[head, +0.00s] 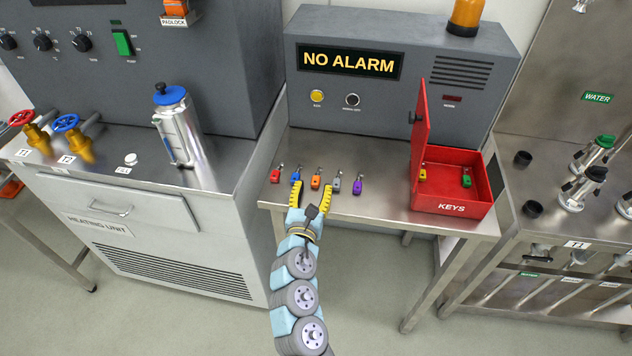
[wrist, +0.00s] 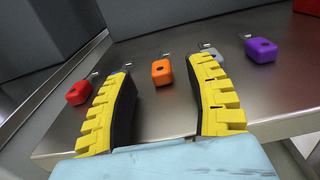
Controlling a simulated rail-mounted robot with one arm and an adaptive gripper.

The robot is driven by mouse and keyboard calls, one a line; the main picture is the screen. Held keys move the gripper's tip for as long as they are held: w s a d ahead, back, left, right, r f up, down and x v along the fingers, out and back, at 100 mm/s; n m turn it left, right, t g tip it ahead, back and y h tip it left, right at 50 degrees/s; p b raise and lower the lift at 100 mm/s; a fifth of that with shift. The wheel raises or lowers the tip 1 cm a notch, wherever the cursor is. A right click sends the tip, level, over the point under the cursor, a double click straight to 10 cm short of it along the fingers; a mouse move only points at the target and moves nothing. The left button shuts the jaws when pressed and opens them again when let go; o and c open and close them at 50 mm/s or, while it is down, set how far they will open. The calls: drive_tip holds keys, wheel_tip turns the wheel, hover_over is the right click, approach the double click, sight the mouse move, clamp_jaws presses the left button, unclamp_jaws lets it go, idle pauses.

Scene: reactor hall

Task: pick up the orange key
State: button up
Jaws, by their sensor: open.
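The orange key (head: 316,182) lies on the steel table in a row of keys, between the blue and the grey one. In the wrist view its orange head (wrist: 162,72) shows between my two yellow fingers, beyond their tips or level with them; I cannot tell the exact depth. My gripper (head: 311,195) is open and empty at the table's front edge, its fingers on either side of the orange key in the picture. In the wrist view the gripper (wrist: 160,78) has its left finger over the blue key, largely hiding it, and its right finger close to the grey key.
The red key (head: 275,175), blue key (head: 296,178), grey key (head: 337,184) and purple key (head: 357,186) flank it closely. An open red KEYS box (head: 452,207) holding a yellow and a green key stands right. The grey alarm cabinet (head: 390,105) rises behind.

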sight(317, 176)
drive_tip(key=shift+w+d, duration=0.2)
drive_tip(key=shift+w, duration=0.95)
clamp_jaws()
